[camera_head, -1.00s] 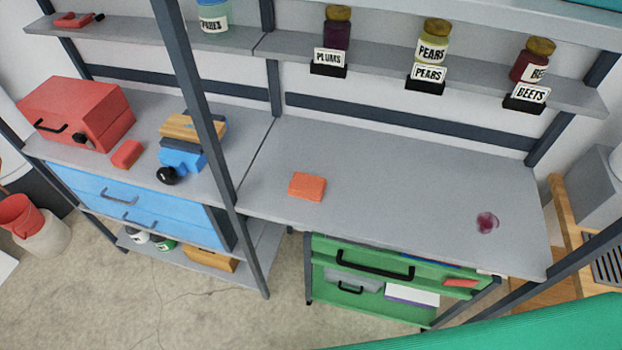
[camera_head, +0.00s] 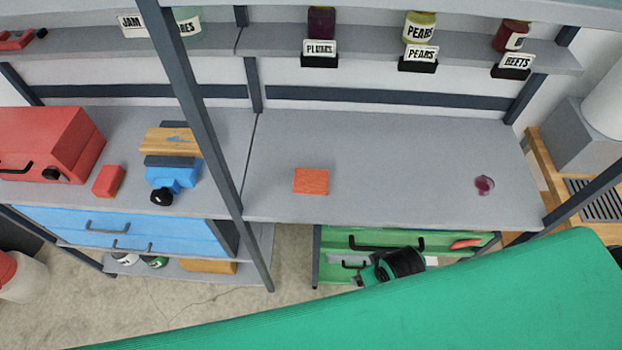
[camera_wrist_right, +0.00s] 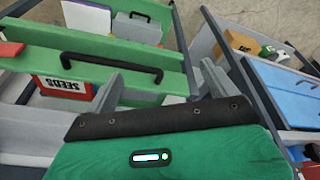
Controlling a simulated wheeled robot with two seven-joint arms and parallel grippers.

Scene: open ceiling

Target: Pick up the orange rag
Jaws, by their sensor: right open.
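The orange rag (camera_head: 311,181) lies flat as a small folded rectangle on the grey workbench (camera_head: 400,150), left of the bench's middle. It does not show in the right wrist view. My right gripper (camera_wrist_right: 160,85) is open and empty, its two grey fingers apart in front of the green drawer unit (camera_wrist_right: 120,72). In the head view my green and black right wrist (camera_head: 398,263) is below the bench's front edge, lower and to the right of the rag; its fingers cannot be made out there. My left gripper is not in view.
A slanted dark post (camera_head: 205,120) stands left of the rag. A blue vise (camera_head: 172,175) and red toolbox (camera_head: 50,145) are farther left. Labelled jars stand on the shelf above. Bench around the rag is clear.

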